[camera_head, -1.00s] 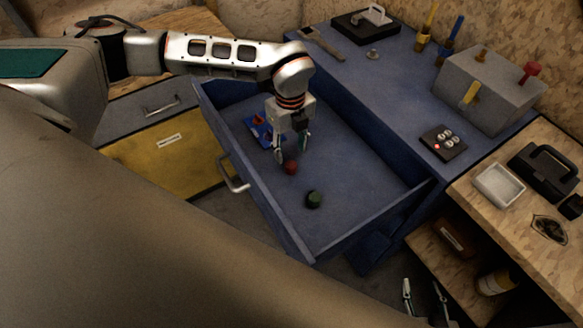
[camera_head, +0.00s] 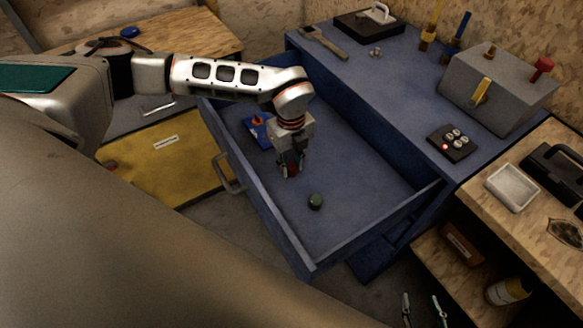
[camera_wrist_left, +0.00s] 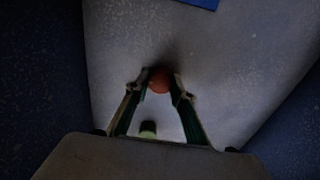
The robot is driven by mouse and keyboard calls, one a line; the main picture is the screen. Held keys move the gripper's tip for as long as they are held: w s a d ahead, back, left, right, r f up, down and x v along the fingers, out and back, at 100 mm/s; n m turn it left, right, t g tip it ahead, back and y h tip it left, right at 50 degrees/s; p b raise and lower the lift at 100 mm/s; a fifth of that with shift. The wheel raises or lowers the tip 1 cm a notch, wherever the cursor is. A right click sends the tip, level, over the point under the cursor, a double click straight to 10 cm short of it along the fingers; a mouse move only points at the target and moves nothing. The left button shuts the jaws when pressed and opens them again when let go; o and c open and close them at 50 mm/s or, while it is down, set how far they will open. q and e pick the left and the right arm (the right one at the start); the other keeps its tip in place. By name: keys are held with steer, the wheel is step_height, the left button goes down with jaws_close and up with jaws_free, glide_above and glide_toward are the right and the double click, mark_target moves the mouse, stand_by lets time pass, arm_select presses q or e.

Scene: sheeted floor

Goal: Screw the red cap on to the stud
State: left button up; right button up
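The red cap (camera_head: 291,170) is in the open blue drawer (camera_head: 345,180). My left gripper (camera_head: 291,172) points down at it, with a fingertip on each side. In the left wrist view, the round red cap (camera_wrist_left: 160,80) sits between the fingertips, which appear closed against its sides. The cap seems at the drawer floor; any lift is too small to tell. I cannot pick out the stud with certainty; small metal pieces (camera_head: 375,52) stand on the blue top. My right gripper (camera_head: 424,306) is at the bottom edge, fingers apart and empty, partly cut off.
A green cap (camera_head: 316,201) lies in the drawer near the gripper. A blue piece with an orange part (camera_head: 258,125) lies at the drawer's far left. The drawer walls surround my left gripper. A grey box (camera_head: 497,88) and a button panel (camera_head: 455,142) stand on the blue top.

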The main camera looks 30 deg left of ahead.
mark_target(291, 166)
arm_select(q)
jaws_close()
steer(key=shift+r, duration=0.15)
steer(key=shift+r, duration=0.15)
steer(key=shift+r+p, duration=1.75)
steer(key=shift+r, duration=0.15)
steer(key=shift+r+p, duration=1.45)
steer(key=shift+r, duration=0.6)
